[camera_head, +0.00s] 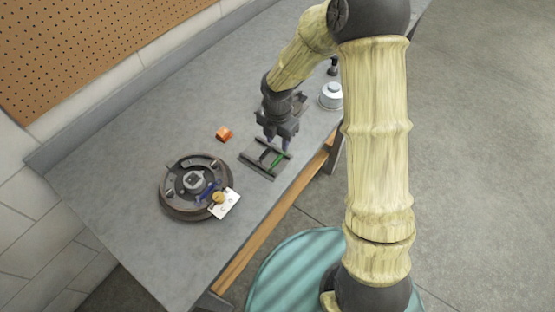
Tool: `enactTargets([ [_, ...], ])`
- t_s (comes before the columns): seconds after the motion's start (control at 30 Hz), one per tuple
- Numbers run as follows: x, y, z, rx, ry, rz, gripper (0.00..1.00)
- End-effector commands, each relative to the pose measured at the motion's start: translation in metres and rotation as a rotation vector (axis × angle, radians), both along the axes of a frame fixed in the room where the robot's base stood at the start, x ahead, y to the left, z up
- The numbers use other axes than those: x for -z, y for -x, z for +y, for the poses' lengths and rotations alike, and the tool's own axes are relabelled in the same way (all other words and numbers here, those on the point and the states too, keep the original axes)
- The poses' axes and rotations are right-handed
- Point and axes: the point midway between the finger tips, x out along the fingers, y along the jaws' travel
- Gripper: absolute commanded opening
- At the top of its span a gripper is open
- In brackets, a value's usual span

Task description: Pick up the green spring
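The green spring (278,160) is a small bright green piece lying in a dark rack (252,164) near the front edge of the grey workbench. My gripper (276,146) points down just above the rack, coming from the back. Its two fingers look spread apart, with the green spring just in front of and below them. I see nothing held between them. The gap between the fingertips and the spring is too small to judge, and the gripper hides the rack's rear part.
A round dark drum assembly (169,203) lies on the left of the workbench (120,180), with a white card (229,207) at its edge. An orange block (223,134) sits between. A silver canister (331,95) stands behind right. The bench's left part is clear; a pegboard wall (90,40) bounds the back.

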Motion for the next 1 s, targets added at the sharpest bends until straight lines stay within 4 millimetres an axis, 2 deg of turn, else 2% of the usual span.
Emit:
enactTargets([
  [0.1,0.018,0.001,0.0,-0.002,0.002,0.003,0.39],
  [0.2,0.025,0.0,0.0,-0.002,0.0,0.0,0.39],
  [0.57,0.028,0.001,0.0,-0.001,0.001,0.001,0.39],
  [0.67,0.036,0.004,0.0,-0.002,0.001,0.003,0.39],
  [0.9,0.07,0.008,0.0,0.0,0.002,0.004,0.39],
  [1.0,0.076,0.007,0.001,0.0,0.001,0.001,0.39],
])
